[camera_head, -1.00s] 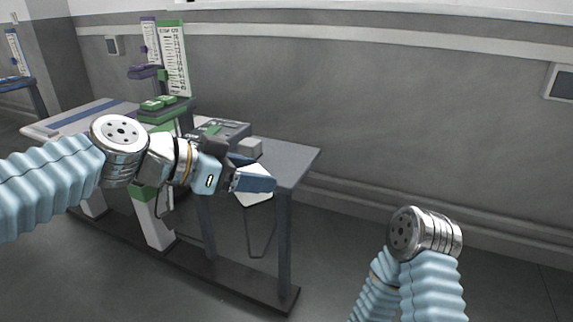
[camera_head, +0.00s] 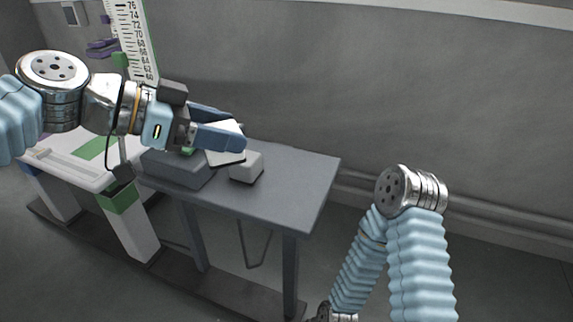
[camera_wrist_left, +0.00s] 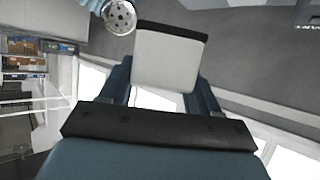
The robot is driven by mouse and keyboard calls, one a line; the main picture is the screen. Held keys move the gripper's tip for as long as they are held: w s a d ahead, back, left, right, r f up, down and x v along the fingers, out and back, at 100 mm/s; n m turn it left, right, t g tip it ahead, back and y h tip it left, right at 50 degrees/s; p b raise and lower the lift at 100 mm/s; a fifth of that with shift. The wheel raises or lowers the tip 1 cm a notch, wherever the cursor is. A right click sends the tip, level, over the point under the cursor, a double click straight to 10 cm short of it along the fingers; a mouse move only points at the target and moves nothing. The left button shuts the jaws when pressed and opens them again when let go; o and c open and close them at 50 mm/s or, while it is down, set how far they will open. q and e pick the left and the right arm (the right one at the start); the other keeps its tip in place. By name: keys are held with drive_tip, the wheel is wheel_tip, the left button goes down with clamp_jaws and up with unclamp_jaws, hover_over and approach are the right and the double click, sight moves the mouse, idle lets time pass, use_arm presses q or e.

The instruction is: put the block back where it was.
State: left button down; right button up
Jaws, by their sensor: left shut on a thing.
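My left gripper (camera_head: 222,138) is shut on a white block (camera_head: 226,158) with a dark edge. In the left wrist view the block (camera_wrist_left: 168,62) sits between the two blue fingers, its pale face filling the gap. In the head view the held block shows just above and in front of a light grey box (camera_head: 247,168) on the grey table (camera_head: 290,185). I cannot tell whether the block touches that box. My right arm is at the lower right; its gripper is not in view.
A dark grey control box (camera_head: 178,170) stands on the table left of the light grey box. A column with a green-edged height scale (camera_head: 133,40) rises at the left. The table's right part is bare. A grey wall (camera_head: 400,90) is behind.

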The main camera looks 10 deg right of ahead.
use_arm(q)
drive_tip(key=x, duration=0.5)
drive_tip(key=w+f+p+x, duration=0.1)
drive_tip(key=x, duration=0.4)
drive_tip(key=a+x, duration=0.1)
drive_tip(key=x, duration=0.5)
drive_tip(key=shift+w+a+f+p, duration=0.1)
drive_tip(key=shift+w+f+p, duration=0.1)
drive_tip(key=shift+f+p, duration=0.1)
drive_tip(key=shift+d+f+b, duration=0.15)
drive_tip(key=shift+f, duration=0.8)
drive_tip(key=shift+d+f+b, duration=0.15)
drive_tip(key=shift+d+f, duration=0.05)
drive_tip(key=shift+f, duration=0.8)
drive_tip(key=shift+f, duration=0.1)
drive_tip(key=shift+c, duration=1.2)
unclamp_jaws()
drive_tip(key=shift+f, duration=0.1)
